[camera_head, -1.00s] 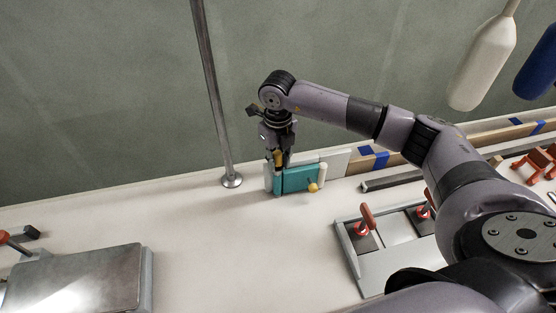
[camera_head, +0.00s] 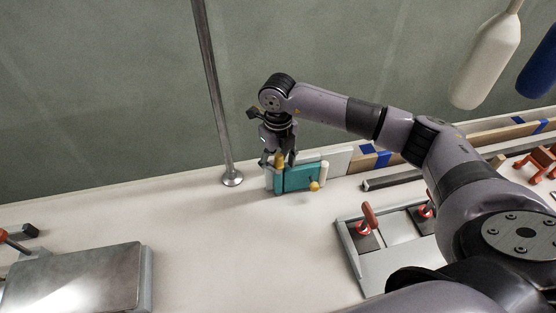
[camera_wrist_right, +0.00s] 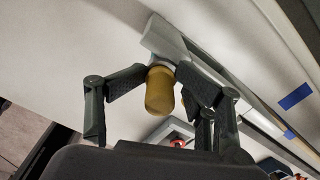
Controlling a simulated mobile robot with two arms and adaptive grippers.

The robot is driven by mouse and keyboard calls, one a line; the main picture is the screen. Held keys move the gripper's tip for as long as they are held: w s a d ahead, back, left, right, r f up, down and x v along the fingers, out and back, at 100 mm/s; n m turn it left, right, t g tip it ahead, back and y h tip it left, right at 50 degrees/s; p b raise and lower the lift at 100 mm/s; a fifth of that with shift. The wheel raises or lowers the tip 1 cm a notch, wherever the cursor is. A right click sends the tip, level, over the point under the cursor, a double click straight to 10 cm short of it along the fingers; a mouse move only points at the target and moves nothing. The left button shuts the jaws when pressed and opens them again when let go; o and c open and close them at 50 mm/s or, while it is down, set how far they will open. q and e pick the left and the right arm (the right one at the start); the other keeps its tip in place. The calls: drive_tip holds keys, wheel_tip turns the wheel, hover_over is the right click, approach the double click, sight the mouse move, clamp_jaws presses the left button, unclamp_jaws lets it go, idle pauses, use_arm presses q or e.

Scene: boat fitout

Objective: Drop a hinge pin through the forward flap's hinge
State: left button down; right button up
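The forward flap is a small teal panel (camera_head: 303,176) with a yellow knob (camera_head: 314,186), standing at the deck's back edge. A yellow hinge pin (camera_head: 279,159) stands upright at the flap's left end, at the hinge; its lower part is hidden there. Its rounded end (camera_wrist_right: 160,92) shows large in the right wrist view. My right gripper (camera_head: 279,163) is just above the hinge, its fingers spread on either side of the pin. In the wrist view the right gripper's fingertips (camera_wrist_right: 162,76) are near the pin; contact is hard to tell. My left gripper is not in view.
A metal pole (camera_head: 215,95) rises left of the flap. A grey tray (camera_head: 368,264) with red-handled parts lies at right. A metal plate (camera_head: 75,280) lies at lower left. White and blue fenders (camera_head: 486,60) hang at upper right. The middle deck is clear.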

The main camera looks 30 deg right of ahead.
drive_tip(key=shift+s, duration=0.1)
drive_tip(key=shift+r, duration=0.1)
wheel_tip(320, 180, up, 12)
drive_tip(key=shift+f, duration=0.1)
idle(0.4)
